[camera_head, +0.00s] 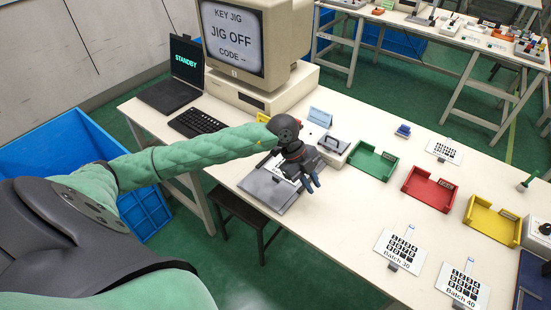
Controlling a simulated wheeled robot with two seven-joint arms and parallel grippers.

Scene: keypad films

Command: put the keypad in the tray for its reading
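A keypad card labelled what looks like "Batch 30" (396,248) lies flat near the table's front edge. A second card, "Batch 40" (462,286), lies to its right. A smaller keypad card (444,151) lies farther back. A green tray (373,161), a red tray (430,189) and a yellow tray (492,221) stand in a row. My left gripper (312,184) points down over the right side of a flat grey plate (266,189), left of the cards. Its opening and any contact are too small to tell. My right gripper is out of view.
The monitor (233,38) reads "KEY JIG, JIG OFF, CODE –". A laptop (186,62) reads "STANDBY", with a keyboard (197,123) nearby. A grey-handled box (334,147) stands beside my gripper. The table is bare between the grey plate and the cards.

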